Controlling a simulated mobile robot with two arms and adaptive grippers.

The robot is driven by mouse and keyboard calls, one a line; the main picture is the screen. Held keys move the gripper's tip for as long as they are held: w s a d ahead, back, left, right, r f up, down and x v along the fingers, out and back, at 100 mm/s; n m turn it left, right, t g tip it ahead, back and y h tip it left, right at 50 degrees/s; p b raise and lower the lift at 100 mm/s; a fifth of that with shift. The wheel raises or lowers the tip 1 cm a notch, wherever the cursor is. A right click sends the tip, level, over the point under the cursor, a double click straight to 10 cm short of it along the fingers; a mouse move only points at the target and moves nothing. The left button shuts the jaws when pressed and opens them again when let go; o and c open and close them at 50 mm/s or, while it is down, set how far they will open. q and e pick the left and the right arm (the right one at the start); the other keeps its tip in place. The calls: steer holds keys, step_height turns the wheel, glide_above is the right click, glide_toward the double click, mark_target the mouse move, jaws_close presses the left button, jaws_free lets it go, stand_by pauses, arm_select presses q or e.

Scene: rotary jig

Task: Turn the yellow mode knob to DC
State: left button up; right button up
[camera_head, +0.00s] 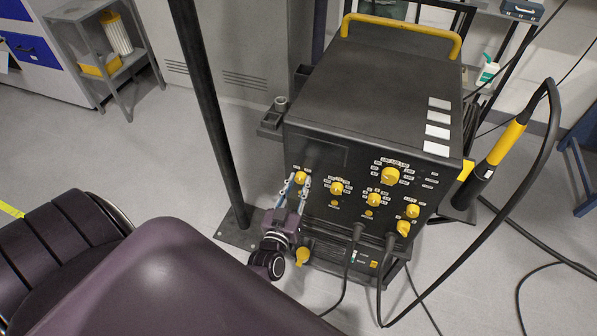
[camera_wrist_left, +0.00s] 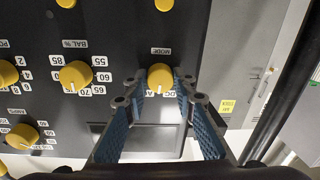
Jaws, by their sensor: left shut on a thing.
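The yellow mode knob (camera_head: 300,177) is at the upper left of the black machine's front panel. It also shows in the left wrist view (camera_wrist_left: 160,77), by a MODE label, with a white mark on its lower edge there. Small lettering lies below it, partly hidden by the fingers; I cannot tell for sure which setting the mark points at. My left gripper (camera_head: 296,183) is at the panel, its blue-padded fingers (camera_wrist_left: 158,93) on either side of the knob and shut on it. My right gripper is not in view.
Other yellow knobs sit on the panel, including the balance knob (camera_wrist_left: 75,76) beside the mode knob. A dark post (camera_head: 212,110) stands left of the machine (camera_head: 375,80). Black cables (camera_head: 440,285) run from its front to a yellow-handled torch (camera_head: 507,142) at right.

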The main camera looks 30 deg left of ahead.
arm_select(q)
steer(key=n, duration=0.3)
steer(key=shift+n+h, duration=0.3)
steer(key=shift+n, duration=1.6)
steer(key=o, duration=1.1)
steer(key=shift+o, duration=0.2)
steer(key=v, duration=1.2)
